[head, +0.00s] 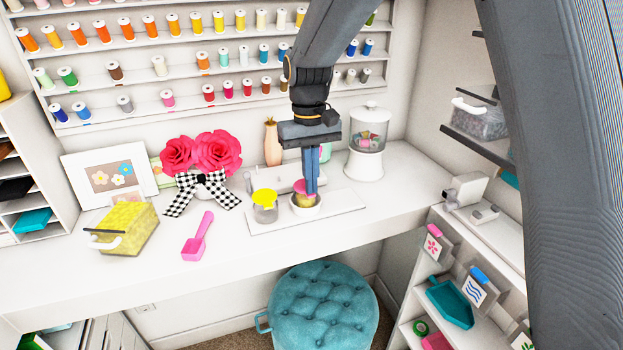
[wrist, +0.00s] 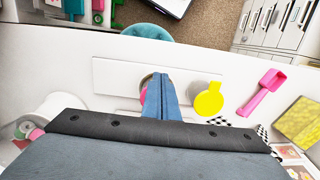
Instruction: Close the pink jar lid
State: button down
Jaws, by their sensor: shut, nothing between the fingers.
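The jar (head: 306,208) with the pink lid stands on a white board, its pale rim and yellowish inside showing in the head view. The pink lid (head: 299,186) shows at the jar's back, on the wall side, partly hidden by my fingers; its exact tilt is unclear. In the wrist view the pink lid (wrist: 143,96) peeks out left of my fingers. My gripper (head: 311,191) points down at the jar with its blue fingers together and empty. In the wrist view my gripper (wrist: 159,76) covers most of the jar. Whether the fingertips touch the lid cannot be told.
A jar with a yellow lid (head: 265,196) stands close on the left. The white board (head: 345,215) is clear to the right. A pink scoop (head: 197,238), yellow box (head: 126,226), flowers (head: 202,153) and a white dispenser (head: 367,162) stand around. A teal stool (head: 322,305) is below.

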jog(key=shift+r+p, duration=0.3)
jog(key=shift+r, duration=0.15)
jog(key=shift+r, duration=0.1)
